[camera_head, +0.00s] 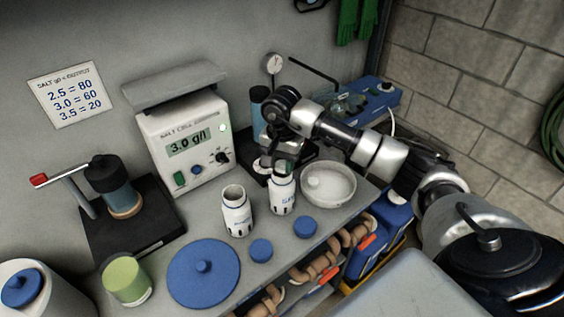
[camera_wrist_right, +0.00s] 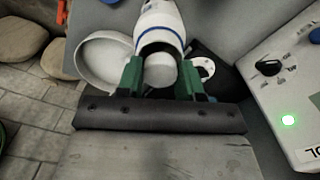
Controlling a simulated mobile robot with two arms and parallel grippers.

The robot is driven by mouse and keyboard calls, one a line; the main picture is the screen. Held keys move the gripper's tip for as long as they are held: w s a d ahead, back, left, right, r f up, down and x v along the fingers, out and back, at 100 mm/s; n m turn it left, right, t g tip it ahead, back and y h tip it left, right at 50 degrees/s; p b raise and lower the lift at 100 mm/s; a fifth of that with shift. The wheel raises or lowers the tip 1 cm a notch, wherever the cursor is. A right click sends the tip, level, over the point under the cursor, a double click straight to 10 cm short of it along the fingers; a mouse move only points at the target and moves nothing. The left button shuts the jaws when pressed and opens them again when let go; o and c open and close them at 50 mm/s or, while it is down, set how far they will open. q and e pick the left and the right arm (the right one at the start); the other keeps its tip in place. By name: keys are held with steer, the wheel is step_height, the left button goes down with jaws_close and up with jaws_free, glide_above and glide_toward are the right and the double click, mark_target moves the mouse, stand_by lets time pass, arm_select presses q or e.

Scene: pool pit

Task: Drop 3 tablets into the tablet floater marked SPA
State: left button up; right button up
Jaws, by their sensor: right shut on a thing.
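The tablet floater whose label reads SP with the rest unclear (camera_head: 282,196) is a white upright bottle on the bench, its top partly hidden by my gripper. My right gripper (camera_head: 283,168) is over its mouth. In the right wrist view, the green-padded fingers (camera_wrist_right: 160,80) are shut on a white tablet (camera_wrist_right: 160,71), with the blue-ringed white floater (camera_wrist_right: 161,22) just beyond it. I cannot tell whether the tablet touches the rim. A second white floater (camera_head: 236,212) stands open to the left. A white bowl (camera_head: 344,190) to the right holds a white tablet (camera_head: 316,181). My left gripper is out of view.
Blue caps (camera_head: 261,250) (camera_head: 305,226) and a large blue lid (camera_head: 203,283) lie in front of the floaters. A salt meter (camera_head: 185,145) reading 3.0 g/l stands behind. The bench's front edge is close to the caps.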

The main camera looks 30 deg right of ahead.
steer(key=o, duration=1)
steer(key=shift+r+p, duration=1.4)
steer(key=shift+r, duration=1.65)
steer(key=shift+f, duration=0.1)
